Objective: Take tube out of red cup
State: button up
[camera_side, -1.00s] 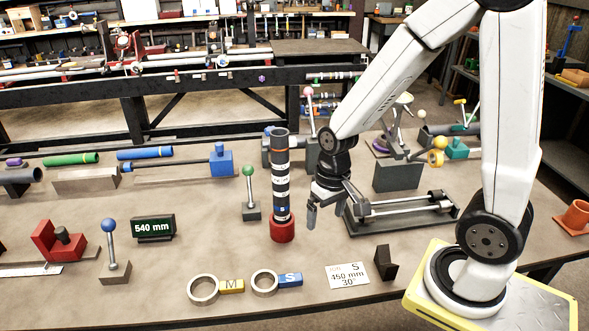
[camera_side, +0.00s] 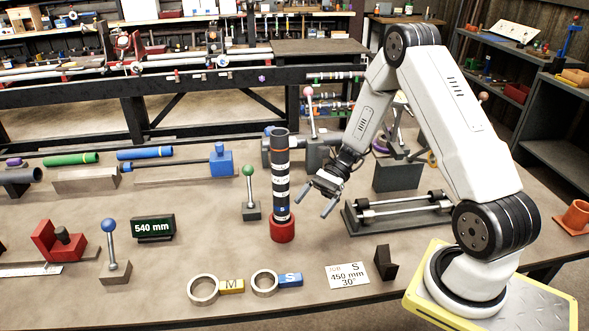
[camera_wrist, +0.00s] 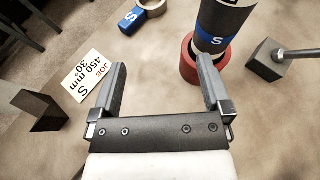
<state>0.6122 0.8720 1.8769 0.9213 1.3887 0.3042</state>
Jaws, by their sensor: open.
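The tube (camera_side: 281,178) is dark with white bands and a blue band marked S near its bottom. It stands upright in the red cup (camera_side: 282,230) on the bench. In the wrist view the tube (camera_wrist: 218,25) and red cup (camera_wrist: 192,62) are at the upper right, beyond the right finger, which overlaps the cup's lower edge in the picture. My gripper (camera_side: 316,205) is open and empty, just right of the tube in the side view, its fingers pointing down and left. It also shows in the wrist view (camera_wrist: 160,80), with nothing between its fingers.
A green-knobbed lever (camera_side: 249,190) stands left of the tube. Rings with an M tag (camera_side: 231,286) and an S tag (camera_side: 290,280) lie in front, near the job card (camera_side: 347,276). A roller stand (camera_side: 400,210) is to the right, beside a dark wedge (camera_side: 385,262).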

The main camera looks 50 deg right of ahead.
aim_at(274, 196)
jog(key=shift+w+r+m+t+y, duration=0.25)
jog(key=shift+w+r+m+t, duration=0.2)
jog(key=shift+m+t, duration=0.85)
jog(key=shift+w+r+m+t+y, duration=0.4)
jog(key=shift+m+t, duration=0.45)
jog(key=shift+t, duration=0.85)
jog(key=shift+w+r+m+t+y, duration=0.15)
jog(key=shift+w+r+m+t, duration=0.35)
jog(key=shift+m+t, duration=0.8)
jog(key=shift+n, duration=0.25)
jog(key=shift+x, duration=1.35)
jog(key=shift+r+x, duration=0.2)
jog(key=shift+x, duration=2.35)
